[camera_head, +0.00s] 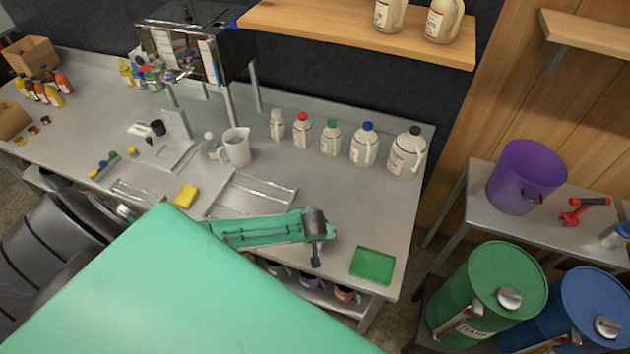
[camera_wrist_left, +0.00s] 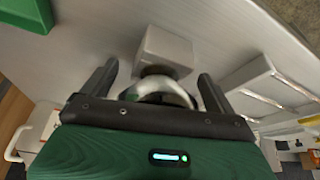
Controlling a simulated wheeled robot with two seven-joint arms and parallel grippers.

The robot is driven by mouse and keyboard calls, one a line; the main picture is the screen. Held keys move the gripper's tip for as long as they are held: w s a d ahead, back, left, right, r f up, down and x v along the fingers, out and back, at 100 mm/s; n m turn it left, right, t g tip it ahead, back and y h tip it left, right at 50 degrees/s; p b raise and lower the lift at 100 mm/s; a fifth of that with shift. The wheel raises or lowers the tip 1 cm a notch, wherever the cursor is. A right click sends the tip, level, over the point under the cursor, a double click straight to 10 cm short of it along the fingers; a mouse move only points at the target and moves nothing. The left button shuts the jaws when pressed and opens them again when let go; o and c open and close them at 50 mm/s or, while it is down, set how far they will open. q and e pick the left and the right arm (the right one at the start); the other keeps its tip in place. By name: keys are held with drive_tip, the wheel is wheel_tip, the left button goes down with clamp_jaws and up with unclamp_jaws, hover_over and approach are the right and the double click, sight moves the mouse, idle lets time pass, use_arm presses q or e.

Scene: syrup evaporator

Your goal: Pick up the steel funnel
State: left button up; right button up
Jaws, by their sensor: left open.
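My left gripper (camera_head: 317,258) is above the right part of the steel worktop, left of a green tray (camera_head: 373,266). In the left wrist view the gripper (camera_wrist_left: 157,76) is open, with one dark finger on each side of a shiny rounded metal piece that looks like the steel funnel (camera_wrist_left: 172,88). A light grey block (camera_wrist_left: 165,47) sits just beyond it. The gripper's dark front edge hides the near part of the funnel. I cannot tell whether the fingers touch it. In the head view I cannot make out the funnel. My right gripper is not in view.
The green tray also shows in the left wrist view (camera_wrist_left: 25,14). A steel divided tray (camera_head: 212,208) and a yellow sponge (camera_head: 186,196) lie left of the gripper. A white pitcher (camera_head: 236,148) and several capped jugs (camera_head: 364,147) stand behind. Clear worktop lies between jugs and gripper.

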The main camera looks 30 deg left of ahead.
use_arm(q)
drive_tip(key=c, duration=1)
drive_tip(key=shift+c, duration=0.2)
